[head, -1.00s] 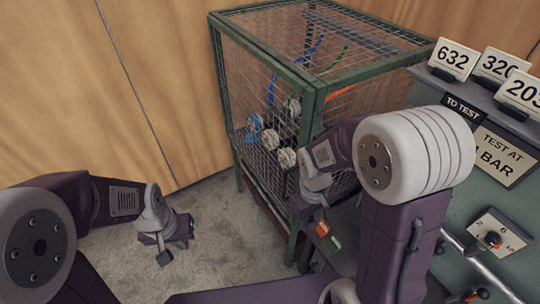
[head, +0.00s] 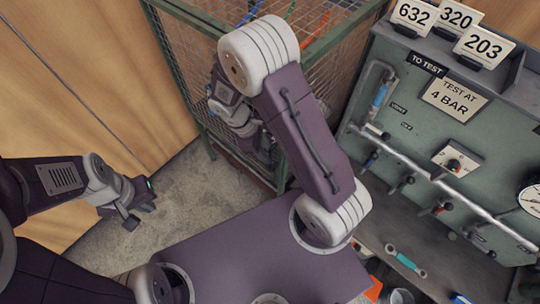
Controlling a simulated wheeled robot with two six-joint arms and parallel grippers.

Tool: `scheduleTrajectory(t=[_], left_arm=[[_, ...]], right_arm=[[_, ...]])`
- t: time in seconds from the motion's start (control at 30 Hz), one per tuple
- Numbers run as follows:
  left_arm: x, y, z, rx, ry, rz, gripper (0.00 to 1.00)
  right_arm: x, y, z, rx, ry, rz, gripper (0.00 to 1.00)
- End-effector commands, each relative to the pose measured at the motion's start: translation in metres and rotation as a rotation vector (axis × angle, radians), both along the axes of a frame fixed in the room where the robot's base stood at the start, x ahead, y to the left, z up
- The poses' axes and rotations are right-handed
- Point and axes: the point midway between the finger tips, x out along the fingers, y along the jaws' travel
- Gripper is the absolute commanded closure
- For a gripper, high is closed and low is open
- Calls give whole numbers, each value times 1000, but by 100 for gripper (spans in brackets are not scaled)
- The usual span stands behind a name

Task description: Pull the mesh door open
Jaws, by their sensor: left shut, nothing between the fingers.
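The mesh cage (head: 182,62) with a green metal frame stands at the top of the head view. Which of its mesh faces is the door I cannot tell; the face toward the panel is largely covered by my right arm. My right gripper (head: 262,142) is in front of the cage's lower part, mostly hidden by my own arm links. Whether it touches the mesh or frame, and whether its fingers are open, does not show. My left gripper (head: 132,207) is shut and empty, over the bare floor left of the cage and apart from it.
A green test panel (head: 418,80) stands at the right, with number cards (head: 484,46), valves and a pale rail (head: 440,180). Below it a bench top (head: 425,235) holds a teal-handled tool (head: 406,262) and a cup. A wooden wall (head: 60,90) is at the left.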

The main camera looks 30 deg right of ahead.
Motion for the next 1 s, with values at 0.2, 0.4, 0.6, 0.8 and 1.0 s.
scheduleTrajectory(t=[0.2,0.4,0.6,0.8,1.0], left_arm=[[0,0,4,0,0,0,100],[0,0,4,0,0,0,100],[0,0,4,0,0,0,100],[0,0,4,0,0,0,100],[0,0,4,0,0,0,100]], right_arm=[[-9,-13,-35,-1,3,-1,66],[-10,-15,-44,1,-1,-1,66],[-10,-15,-44,1,-2,-1,77],[-10,-15,-44,1,-2,-1,100],[-9,-15,-44,2,-3,-1,100]])
